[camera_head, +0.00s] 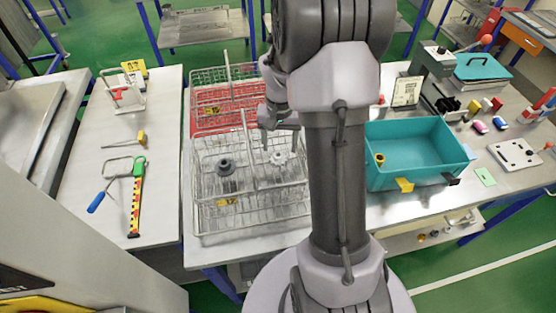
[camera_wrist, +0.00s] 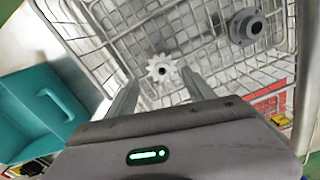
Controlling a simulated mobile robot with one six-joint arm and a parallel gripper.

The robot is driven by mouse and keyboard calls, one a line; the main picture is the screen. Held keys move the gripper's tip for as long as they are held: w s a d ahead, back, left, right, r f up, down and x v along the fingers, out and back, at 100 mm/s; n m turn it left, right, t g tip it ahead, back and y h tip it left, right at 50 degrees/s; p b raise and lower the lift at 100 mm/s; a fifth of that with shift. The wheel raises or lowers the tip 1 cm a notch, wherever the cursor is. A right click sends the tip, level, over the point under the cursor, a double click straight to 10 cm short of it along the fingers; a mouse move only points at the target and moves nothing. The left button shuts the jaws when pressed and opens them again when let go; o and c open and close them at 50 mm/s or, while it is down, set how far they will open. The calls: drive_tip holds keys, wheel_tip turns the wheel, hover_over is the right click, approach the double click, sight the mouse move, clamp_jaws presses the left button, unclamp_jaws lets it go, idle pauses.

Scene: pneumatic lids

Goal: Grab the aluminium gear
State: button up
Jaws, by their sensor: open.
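The aluminium gear (camera_wrist: 162,70) is a small, pale, toothed wheel with a dark centre hole. It lies in the front wire basket (camera_head: 200,210), and it also shows in the head view (camera_head: 278,158). My gripper (camera_wrist: 160,79) is open and empty, its two fingers pointing down into the basket. In the wrist view the gear appears between and just beyond the fingertips, with no contact visible. In the head view my gripper (camera_head: 279,140) hangs above the gear's side of the basket, partly hidden by my arm.
A dark grey flanged part (camera_head: 226,166) lies left of the gear in the same basket, also seen in the wrist view (camera_wrist: 246,26). The basket has wire walls and a raised handle. A red-lined basket (camera_head: 210,118) stands behind; a teal bin (camera_head: 415,180) stands right.

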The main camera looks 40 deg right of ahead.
sight(278, 154)
wheel_tip(278, 154, down, 5)
drive_tip(key=shift+w+a+b, duration=0.15)
drive_tip(key=shift+b, duration=0.6)
drive_tip(key=shift+r, duration=0.1)
drive_tip(key=shift+c, duration=1.1)
drive_tip(key=c, duration=1)
